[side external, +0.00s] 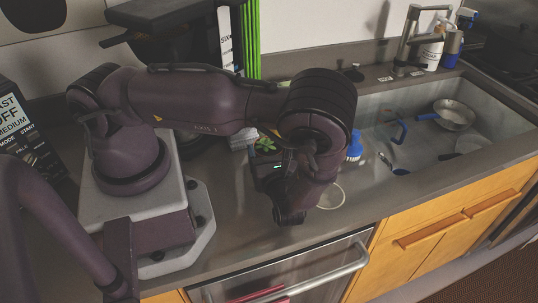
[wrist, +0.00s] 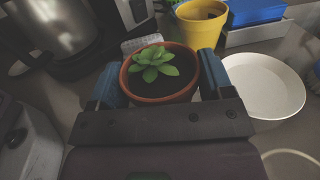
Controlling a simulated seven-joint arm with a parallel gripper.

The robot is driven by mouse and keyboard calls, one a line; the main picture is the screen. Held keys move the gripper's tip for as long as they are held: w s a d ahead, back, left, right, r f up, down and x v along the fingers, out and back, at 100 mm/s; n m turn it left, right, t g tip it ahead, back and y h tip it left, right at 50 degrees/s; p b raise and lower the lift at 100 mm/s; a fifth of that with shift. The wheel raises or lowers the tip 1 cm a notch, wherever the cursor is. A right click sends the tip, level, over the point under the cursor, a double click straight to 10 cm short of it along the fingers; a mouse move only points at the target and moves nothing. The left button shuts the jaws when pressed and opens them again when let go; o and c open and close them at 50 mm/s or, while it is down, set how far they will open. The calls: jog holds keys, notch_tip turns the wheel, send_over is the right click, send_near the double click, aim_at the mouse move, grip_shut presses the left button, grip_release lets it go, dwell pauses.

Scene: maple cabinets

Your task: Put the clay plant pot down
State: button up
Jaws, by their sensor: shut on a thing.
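The clay plant pot (wrist: 160,98) is a round terracotta pot with dark soil and a small green succulent (wrist: 152,63). In the wrist view it sits upright between the two blue fingers of my gripper (wrist: 160,76), one finger on each side, and the gripper is shut on it. In the side external view my arm hides the pot, and only green leaves (side external: 265,144) show beside my wrist, over the counter left of the sink. The pot's base is hidden, so I cannot tell whether it touches the counter.
A white round dish (wrist: 262,88) lies right of the pot. A yellow pot (wrist: 201,22) and a blue box (wrist: 256,12) stand behind it. A metal kettle (wrist: 62,28) is at the left. The sink (side external: 440,105) holds a pan (side external: 453,114). Some grey counter (side external: 245,225) is clear near the front.

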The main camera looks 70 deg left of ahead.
jog(key=shift+f, duration=0.55)
jog(key=o, duration=1.1)
jog(key=shift+f, duration=0.15)
